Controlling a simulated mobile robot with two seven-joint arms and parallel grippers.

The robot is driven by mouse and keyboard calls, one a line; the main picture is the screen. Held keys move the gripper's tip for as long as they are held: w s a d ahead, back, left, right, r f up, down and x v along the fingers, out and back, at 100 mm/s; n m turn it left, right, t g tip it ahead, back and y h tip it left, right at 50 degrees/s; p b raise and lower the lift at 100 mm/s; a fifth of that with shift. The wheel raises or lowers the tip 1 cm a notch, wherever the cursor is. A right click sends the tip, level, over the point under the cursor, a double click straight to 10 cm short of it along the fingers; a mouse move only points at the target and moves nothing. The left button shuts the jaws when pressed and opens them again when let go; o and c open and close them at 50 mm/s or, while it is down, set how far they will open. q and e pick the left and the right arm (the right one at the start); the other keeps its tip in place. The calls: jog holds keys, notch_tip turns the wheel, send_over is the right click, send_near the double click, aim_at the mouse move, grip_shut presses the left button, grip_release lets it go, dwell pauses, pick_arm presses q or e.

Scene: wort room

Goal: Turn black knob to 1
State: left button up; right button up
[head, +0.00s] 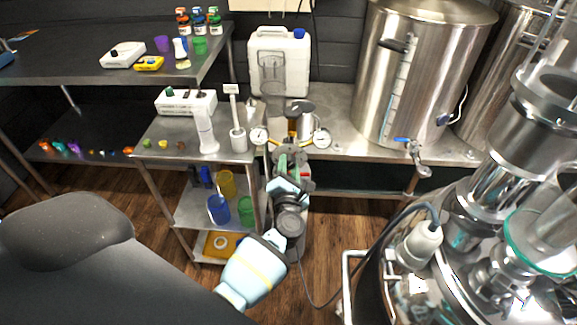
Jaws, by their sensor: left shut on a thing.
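A brass regulator (289,153) with two round white gauges, a left gauge (259,136) and a right gauge (322,138), stands below the front edge of the steel bench. My left gripper (289,171) reaches up to the front of the regulator, between and just below the gauges. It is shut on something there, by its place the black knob. The knob is hidden by the gripper, and its number marks cannot be read. My right gripper is not in view.
A steel cart (180,150) to the left carries a white hotplate (187,101) and colored beakers below. A white canister (279,62) and a large steel kettle (424,75) stand behind. Steel vessels with a cable (388,226) crowd the right. Bare wooden floor (330,215) shows between.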

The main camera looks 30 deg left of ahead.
pick_arm(q)
jog(key=m+p, duration=0.1)
jog(key=m, duration=0.5)
jog(key=shift+r+m+t, duration=0.1)
jog(key=shift+m+t, duration=0.3)
jog(key=m+h+p, duration=0.1)
jog(key=m, duration=0.5)
jog(key=shift+p, duration=0.4)
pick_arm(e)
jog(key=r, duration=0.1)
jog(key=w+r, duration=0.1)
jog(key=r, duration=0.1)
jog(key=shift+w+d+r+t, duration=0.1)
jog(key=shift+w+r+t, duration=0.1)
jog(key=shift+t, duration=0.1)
pick_arm(q)
jog(key=o, duration=1)
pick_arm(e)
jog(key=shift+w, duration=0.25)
pick_arm(q)
jog(key=shift+a, duration=0.1)
jog(key=shift+s, duration=0.1)
